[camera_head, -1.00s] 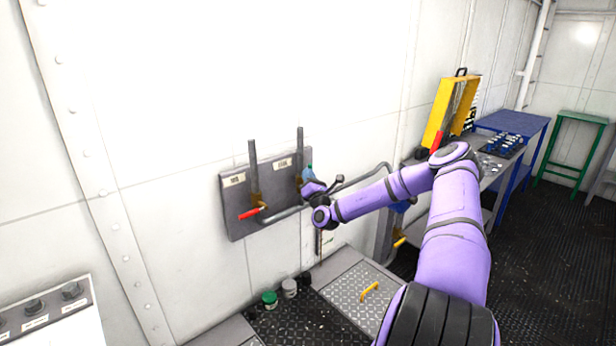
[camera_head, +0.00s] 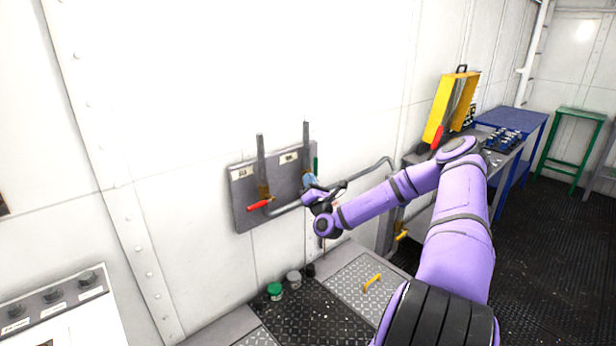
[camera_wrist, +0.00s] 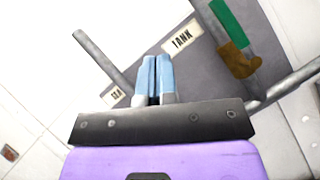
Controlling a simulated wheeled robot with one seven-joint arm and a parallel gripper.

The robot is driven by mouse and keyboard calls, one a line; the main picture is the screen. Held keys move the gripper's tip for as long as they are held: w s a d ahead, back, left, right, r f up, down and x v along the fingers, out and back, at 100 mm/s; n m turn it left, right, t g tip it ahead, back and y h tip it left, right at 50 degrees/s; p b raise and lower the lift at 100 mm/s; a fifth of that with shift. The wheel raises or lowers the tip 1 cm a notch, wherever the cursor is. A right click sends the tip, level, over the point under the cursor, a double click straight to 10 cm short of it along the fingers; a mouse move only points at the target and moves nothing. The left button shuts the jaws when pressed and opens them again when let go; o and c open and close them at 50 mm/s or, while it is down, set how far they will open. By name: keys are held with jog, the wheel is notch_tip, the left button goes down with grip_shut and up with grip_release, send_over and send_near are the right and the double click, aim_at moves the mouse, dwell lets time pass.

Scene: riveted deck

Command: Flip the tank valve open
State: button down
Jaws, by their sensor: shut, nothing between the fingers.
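The grey valve panel (camera_head: 240,214) is on the white wall, with two upright pipes. The TANK label (camera_wrist: 182,36) shows in the wrist view. Beside it is a valve with a brass body (camera_wrist: 239,61) and a green handle (camera_wrist: 231,22), roughly in line with the upright pipe direction. In the head view the green handle (camera_head: 316,165) stands upright at the panel's right edge. My gripper (camera_head: 309,181) is in front of the panel's right part, just below and left of the handle. Its blue fingertips (camera_wrist: 155,62) are shut and empty, apart from the handle in the wrist view.
The left valve has a red handle (camera_head: 260,204) pointing left, by the SEA label (camera_wrist: 117,95). A bent pipe (camera_head: 370,171) runs right from the panel. A workbench with a yellow case (camera_head: 449,105) is at right.

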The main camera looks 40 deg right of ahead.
jog(key=shift+s+a, duration=0.55)
jog(key=shift+s, duration=0.3)
jog(key=shift+s+a, duration=0.5)
jog(key=shift+s, duration=0.35)
jog(key=a+r+n+t+y, duration=0.1)
jog(key=a+r+n+y, duration=0.5)
jog(key=a+n+y, duration=0.4)
jog(key=s+a+r+n+g+y, duration=0.45)
jog(key=a+n+g+y, duration=0.25)
jog(key=a+n+g, duration=0.4)
jog(key=s+a+r+n+g+y, duration=0.4)
jog(key=s+a+n+g+y, duration=0.2)
jog(key=a+n+g, duration=0.5)
jog(key=s+a+r+n+g+h, duration=0.2)
jog(key=s+r+n+g+h, duration=0.15)
jog(key=s+n+h, duration=0.75)
jog(key=s+d+r+n+t+h, duration=0.1)
jog(key=s+d+r+t+h, duration=0.1)
jog(key=s+r, duration=0.3)
jog(key=s+d+r+n+t+h, duration=0.2)
jog(key=s+d+r+t, duration=0.3)
jog(key=s, duration=0.4)
jog(key=shift+s+d+n+h, duration=0.25)
jog(key=shift+n+h, duration=0.05)
jog(key=shift+h, duration=0.3)
